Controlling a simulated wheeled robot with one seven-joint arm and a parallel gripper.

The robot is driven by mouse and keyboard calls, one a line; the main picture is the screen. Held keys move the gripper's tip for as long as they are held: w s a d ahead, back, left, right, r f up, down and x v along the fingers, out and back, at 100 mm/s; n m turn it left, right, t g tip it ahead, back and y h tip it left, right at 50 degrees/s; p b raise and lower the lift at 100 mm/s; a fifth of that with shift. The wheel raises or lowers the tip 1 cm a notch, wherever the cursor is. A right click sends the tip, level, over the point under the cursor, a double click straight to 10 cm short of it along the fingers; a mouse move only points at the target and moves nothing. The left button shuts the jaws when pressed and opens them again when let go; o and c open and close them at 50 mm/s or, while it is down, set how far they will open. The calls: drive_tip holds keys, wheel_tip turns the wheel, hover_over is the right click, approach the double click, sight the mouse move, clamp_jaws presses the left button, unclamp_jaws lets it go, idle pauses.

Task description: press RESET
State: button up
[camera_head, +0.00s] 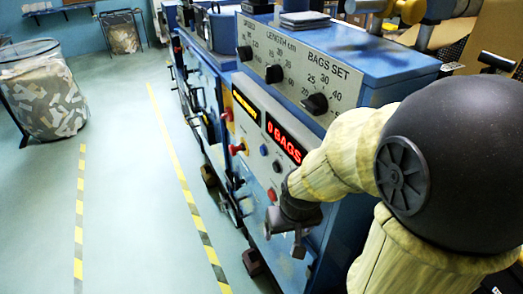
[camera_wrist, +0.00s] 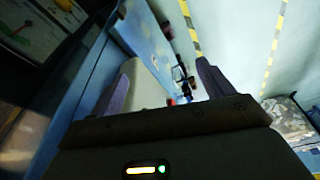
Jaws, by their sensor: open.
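The blue machine's control panel (camera_head: 255,128) carries round buttons below a red "0 BAGS" display (camera_head: 284,139). A blue button (camera_head: 263,149), a dark button (camera_head: 276,166) and a red button (camera_head: 271,194) sit there. No RESET label is legible, so I cannot tell which is RESET. My gripper (camera_head: 286,238) is low in front of the machine, below and right of the red button, apart from the buttons. In the wrist view my gripper (camera_wrist: 168,80) has its fingers spread with nothing held between them.
Three black dials (camera_head: 314,103) line the upper panel. A red mushroom knob (camera_head: 238,149) is at the panel's left. A mesh bin of scraps (camera_head: 45,100) stands far left. The floor (camera_head: 120,180), with striped tape, is clear left of the machine.

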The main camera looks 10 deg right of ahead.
drive_tip(key=shift+s+a, duration=0.15)
drive_tip(key=shift+a, duration=0.05)
drive_tip(key=c, duration=0.9)
drive_tip(key=shift+d, duration=0.15)
clamp_jaws()
idle(0.4)
